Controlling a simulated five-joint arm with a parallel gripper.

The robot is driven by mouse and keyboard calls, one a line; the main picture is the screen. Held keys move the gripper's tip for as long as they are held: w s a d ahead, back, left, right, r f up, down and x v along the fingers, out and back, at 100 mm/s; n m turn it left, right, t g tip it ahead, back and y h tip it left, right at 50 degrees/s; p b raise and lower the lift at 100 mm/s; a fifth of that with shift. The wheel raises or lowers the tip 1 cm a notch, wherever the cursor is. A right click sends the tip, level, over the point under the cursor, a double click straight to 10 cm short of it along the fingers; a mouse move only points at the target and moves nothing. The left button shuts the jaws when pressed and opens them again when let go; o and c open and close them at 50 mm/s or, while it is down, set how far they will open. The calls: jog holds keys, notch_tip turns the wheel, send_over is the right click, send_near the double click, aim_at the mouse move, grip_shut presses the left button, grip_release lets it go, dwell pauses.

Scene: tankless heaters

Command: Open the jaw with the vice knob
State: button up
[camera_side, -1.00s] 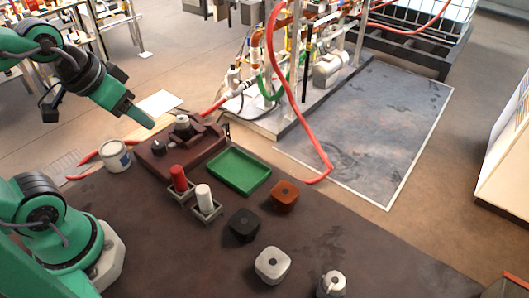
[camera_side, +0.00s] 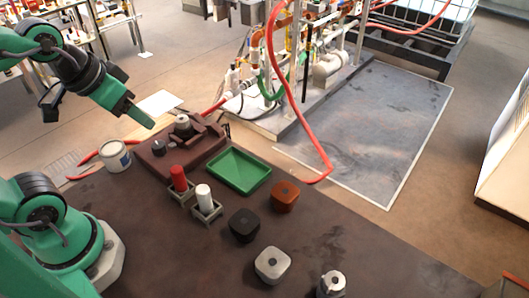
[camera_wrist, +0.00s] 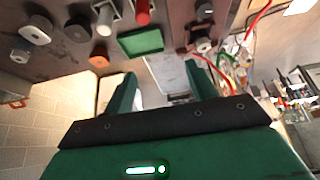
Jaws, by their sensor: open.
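The brown vice (camera_side: 200,149) sits at the back left of the dark bench. A small dark knob (camera_side: 158,146) stands on its left part, and a grey metal cylinder (camera_side: 182,121) stands by its raised jaw blocks. I cannot tell how wide the jaw is. In the wrist view the vice (camera_wrist: 195,32) is upper right, with the dark knob (camera_wrist: 205,9) at the top edge and the cylinder (camera_wrist: 203,45) below it. My gripper (camera_side: 148,122) is up and left of the vice, apart from it. In the wrist view its fingers (camera_wrist: 162,82) are open and empty.
A green tray (camera_side: 239,185) lies right of the vice. Red (camera_side: 178,178) and white (camera_side: 204,197) cylinders stand in small holders in front. Black (camera_side: 244,225), orange (camera_side: 286,196) and white (camera_side: 272,266) blocks stand nearer. A white can (camera_side: 116,156) and red-handled pliers (camera_side: 88,172) are at left.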

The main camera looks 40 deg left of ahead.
jog(key=shift+w, duration=0.1)
jog(key=m+g, duration=0.5)
jog(key=m, duration=0.6)
send_near(158, 144)
jog(key=shift+w+d+f, duration=0.1)
jog(key=shift+d+f, duration=0.1)
jog(key=shift+d, duration=0.25)
jog(key=shift+w+a+f+g, duration=0.15)
jog(key=shift+a+f+g, duration=0.15)
jog(key=shift+a+f, duration=0.25)
jog(key=shift+d+f, duration=0.1)
jog(key=shift+f, duration=0.05)
jog(key=shift+f, duration=3.8)
